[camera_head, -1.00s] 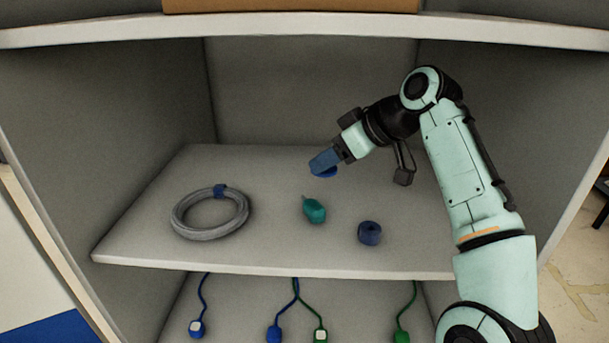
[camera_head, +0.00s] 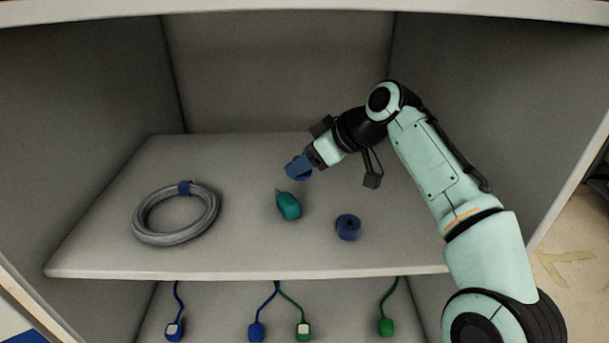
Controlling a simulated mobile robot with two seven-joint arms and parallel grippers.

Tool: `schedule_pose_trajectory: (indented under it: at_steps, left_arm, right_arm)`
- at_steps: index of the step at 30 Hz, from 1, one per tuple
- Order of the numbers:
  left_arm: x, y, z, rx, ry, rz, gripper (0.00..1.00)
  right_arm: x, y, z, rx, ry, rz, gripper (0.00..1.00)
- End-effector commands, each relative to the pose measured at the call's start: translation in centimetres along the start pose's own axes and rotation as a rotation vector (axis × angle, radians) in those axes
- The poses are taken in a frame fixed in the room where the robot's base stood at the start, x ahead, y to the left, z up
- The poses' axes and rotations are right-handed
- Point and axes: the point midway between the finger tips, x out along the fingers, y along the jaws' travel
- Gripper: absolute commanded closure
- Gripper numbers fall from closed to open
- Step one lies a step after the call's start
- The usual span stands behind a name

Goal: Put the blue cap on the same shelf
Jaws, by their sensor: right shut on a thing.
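My right gripper (camera_head: 309,162) is shut on the blue cap (camera_head: 297,168), near the middle of the shelf (camera_head: 240,258). The cap is at or just above the shelf surface; I cannot tell whether it touches. It is behind a teal-green object (camera_head: 289,206) with a small point on top. My right arm reaches in from the right. My left gripper does not show.
A grey coiled ring (camera_head: 150,228) with a blue band lies on the shelf at left. A dark blue roll (camera_head: 348,228) lies front right. Blue and green cords with plugs (camera_head: 256,331) hang below the front edge. Side walls enclose the shelf; its back left is clear.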

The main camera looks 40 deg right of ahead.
Motion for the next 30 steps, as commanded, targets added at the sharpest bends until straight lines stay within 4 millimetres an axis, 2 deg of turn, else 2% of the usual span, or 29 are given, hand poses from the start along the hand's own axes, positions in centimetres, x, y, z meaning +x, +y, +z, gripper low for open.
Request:
schedule_pose_trajectory:
  at_steps: [10,23,24,25,30]
  left_arm:
    - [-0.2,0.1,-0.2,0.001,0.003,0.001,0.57]
    - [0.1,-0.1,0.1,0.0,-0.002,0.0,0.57]
    - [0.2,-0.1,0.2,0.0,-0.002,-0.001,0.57]
    - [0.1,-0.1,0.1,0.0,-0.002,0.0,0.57]
    - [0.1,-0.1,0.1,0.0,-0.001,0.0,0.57]
  right_arm:
    - [2.4,0.0,2.6,0.001,0.002,0.001,0.81]
    - [2.8,0.0,3.1,0.001,0.0,0.001,0.81]
    - [2.8,0.0,3.1,0.001,0.0,0.001,0.45]
    - [2.8,0.0,3.0,0.001,0.001,0.001,0.37]
    - [2.8,0.0,3.0,0.0,0.001,0.001,0.37]
